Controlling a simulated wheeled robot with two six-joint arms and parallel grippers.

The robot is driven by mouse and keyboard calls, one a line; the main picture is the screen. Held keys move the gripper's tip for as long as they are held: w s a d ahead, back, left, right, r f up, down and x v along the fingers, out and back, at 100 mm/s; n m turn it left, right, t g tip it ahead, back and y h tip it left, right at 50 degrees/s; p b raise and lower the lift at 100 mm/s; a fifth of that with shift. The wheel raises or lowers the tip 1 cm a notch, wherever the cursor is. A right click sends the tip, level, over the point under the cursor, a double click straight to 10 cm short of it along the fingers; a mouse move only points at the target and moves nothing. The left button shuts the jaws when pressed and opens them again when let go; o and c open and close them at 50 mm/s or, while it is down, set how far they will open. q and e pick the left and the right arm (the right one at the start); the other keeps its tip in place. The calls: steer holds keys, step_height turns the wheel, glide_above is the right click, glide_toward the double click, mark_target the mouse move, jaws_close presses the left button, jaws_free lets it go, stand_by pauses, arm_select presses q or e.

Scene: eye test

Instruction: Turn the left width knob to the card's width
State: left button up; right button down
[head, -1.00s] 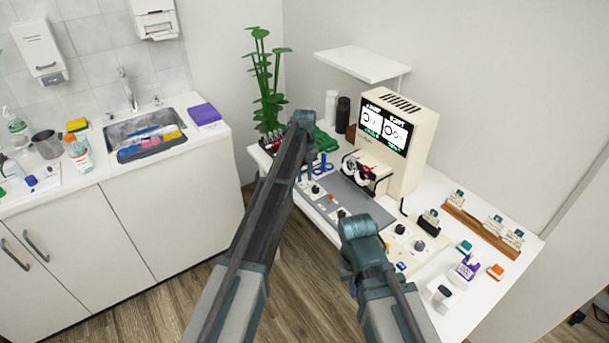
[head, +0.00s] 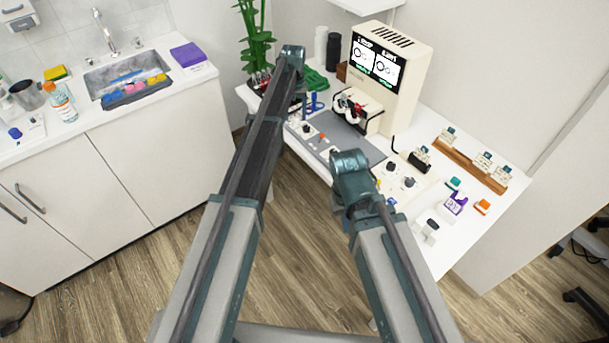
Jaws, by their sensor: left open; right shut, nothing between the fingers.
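The cream eye-test machine (head: 409,62) stands at the back of the white table with a lit two-part screen (head: 376,66). A left control panel (head: 313,138) carries a small dark knob (head: 306,128). A right panel (head: 416,193) carries two dark knobs. Labels are too small to read, so I cannot tell which knob sets the left width. A small card (head: 421,152) stands in a black holder right of the machine. My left arm reaches up beside the left panel and my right arm ends in front of the right panel. The fingers of both grippers are hidden behind my arm links.
A wooden rack (head: 468,165) with several cards stands at the table's right. Orange, purple and teal items lie near it. A grey mat (head: 347,137) lies before the machine. A plant (head: 257,40) stands at the back left. The sink counter (head: 80,118) is further left.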

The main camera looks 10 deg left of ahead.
mark_target(295, 117)
arm_select(q)
steer(key=m, duration=0.3)
steer(key=shift+m, duration=0.4)
steer(key=m, duration=0.4)
steer(key=shift+m, duration=0.3)
step_height(295, 117, up, 15)
steer(key=p, duration=1.5)
steer(key=s+d+f+n+b, duration=0.1)
steer(key=s+d+f+b, duration=0.1)
steer(key=s, duration=0.9)
steer(key=s+d+f+n+b, duration=0.1)
steer(key=s+f+b, duration=0.3)
steer(key=s, duration=0.8)
steer(key=s+d+f+y+b, duration=0.1)
steer(key=s+d+f+b, duration=0.3)
steer(key=s, duration=0.7)
steer(key=shift+s+n, duration=0.15)
steer(key=shift+n, duration=0.25)
steer(key=shift+d+f, duration=0.1)
steer(key=s, duration=0.7)
steer(key=shift+s+a+n, duration=0.2)
steer(key=shift+s+n, duration=0.1)
